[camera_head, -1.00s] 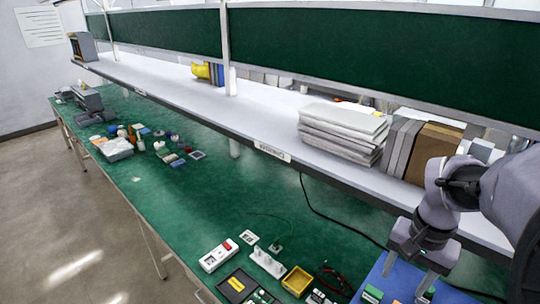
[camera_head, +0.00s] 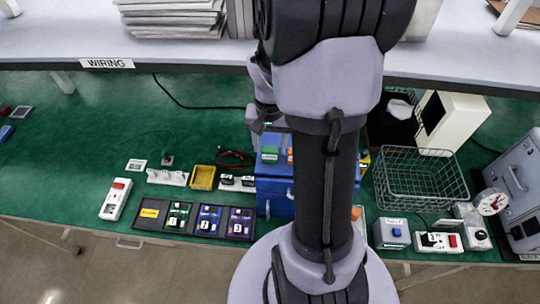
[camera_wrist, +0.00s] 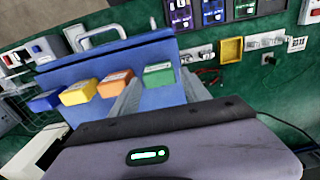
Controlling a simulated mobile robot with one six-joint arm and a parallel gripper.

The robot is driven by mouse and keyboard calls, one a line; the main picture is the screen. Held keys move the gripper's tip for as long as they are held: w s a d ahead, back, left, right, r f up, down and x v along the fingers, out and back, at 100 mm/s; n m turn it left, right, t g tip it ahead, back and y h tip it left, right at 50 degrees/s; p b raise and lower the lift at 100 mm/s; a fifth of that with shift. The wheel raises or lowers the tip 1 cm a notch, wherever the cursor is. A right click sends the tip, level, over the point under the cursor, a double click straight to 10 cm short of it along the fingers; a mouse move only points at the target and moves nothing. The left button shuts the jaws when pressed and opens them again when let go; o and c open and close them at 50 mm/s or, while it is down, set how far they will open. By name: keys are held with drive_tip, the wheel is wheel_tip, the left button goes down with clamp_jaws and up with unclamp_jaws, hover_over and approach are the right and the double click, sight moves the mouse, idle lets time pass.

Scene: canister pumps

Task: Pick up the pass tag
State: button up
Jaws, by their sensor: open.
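A green block with a white label (camera_wrist: 159,76) stands at the edge of the blue box (camera_wrist: 110,62) in the wrist view. It also shows on the box in the head view (camera_head: 270,154). It may be the pass tag, but I cannot read its label. Orange (camera_wrist: 115,83), yellow (camera_wrist: 78,92) and blue (camera_wrist: 44,101) blocks stand in a row beside it. My gripper (camera_wrist: 160,83) is open, its fingers on either side of the green block in the picture. I cannot tell how deep they reach. My arm hides part of the box in the head view.
A black tray (camera_head: 142,228) with several slots lies left of the blue box (camera_head: 273,190), near a yellow bin (camera_head: 203,178). A wire basket (camera_head: 420,180) and white device (camera_head: 455,125) stand right. The shelf (camera_head: 190,50) runs behind.

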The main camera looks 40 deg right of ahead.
sight(270, 149)
wheel_tip(270, 149, down, 4)
drive_tip(key=shift+a+r+b, duration=0.1)
drive_tip(key=shift+b, duration=0.2)
drive_tip(key=shift+s, duration=0.1)
drive_tip(key=c, duration=1.1)
